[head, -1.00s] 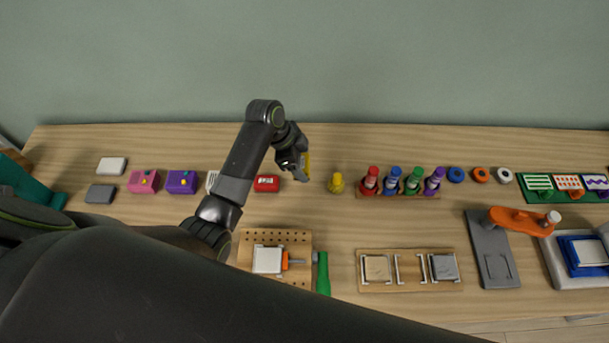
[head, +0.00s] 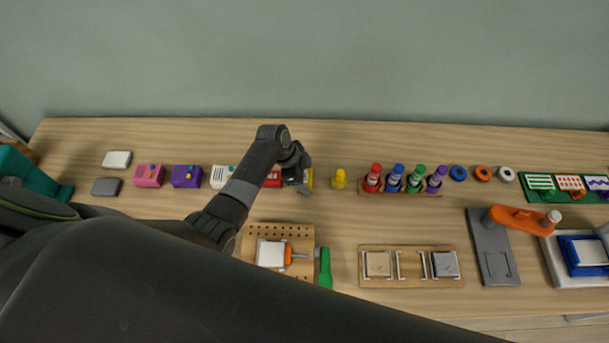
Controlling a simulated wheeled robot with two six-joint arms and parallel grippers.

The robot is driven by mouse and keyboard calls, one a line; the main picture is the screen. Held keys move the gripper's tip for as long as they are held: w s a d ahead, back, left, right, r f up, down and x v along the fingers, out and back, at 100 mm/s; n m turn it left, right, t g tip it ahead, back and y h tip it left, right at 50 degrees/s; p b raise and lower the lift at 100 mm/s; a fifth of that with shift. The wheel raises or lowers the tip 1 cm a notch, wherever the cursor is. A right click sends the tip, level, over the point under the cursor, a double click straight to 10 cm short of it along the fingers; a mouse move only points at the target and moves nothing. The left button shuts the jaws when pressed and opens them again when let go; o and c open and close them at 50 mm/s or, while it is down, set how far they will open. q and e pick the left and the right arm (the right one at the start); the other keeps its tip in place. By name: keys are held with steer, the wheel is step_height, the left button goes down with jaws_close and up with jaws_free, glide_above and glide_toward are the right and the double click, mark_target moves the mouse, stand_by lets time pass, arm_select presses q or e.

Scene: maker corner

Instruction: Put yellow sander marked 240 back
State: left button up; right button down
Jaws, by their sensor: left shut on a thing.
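My left gripper (head: 299,186) is shut on a yellow block, the yellow sander (head: 309,179), at the back of the bench. Only a thin yellow strip of it shows beside the fingers, and its 240 mark is hidden. It is low over the bench, just right of the red sander (head: 272,179), which my arm partly covers. I cannot tell whether the yellow sander touches the bench. My right gripper is not in view.
A yellow knobbed piece (head: 339,179) stands close on the right, then a rack of coloured bottles (head: 372,178). Left are a white box (head: 220,177), a purple box (head: 186,176) and a pink box (head: 149,175). A pegboard fixture (head: 300,236) lies in front.

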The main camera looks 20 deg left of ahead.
arm_select(q)
steer(key=shift+f, duration=0.1)
steer(key=o, duration=0.5)
steer(key=shift+f, duration=0.1)
steer(key=o, duration=0.5)
steer(key=shift+c, duration=0.2)
steer(key=v, duration=1.2)
steer(key=shift+r, duration=0.2)
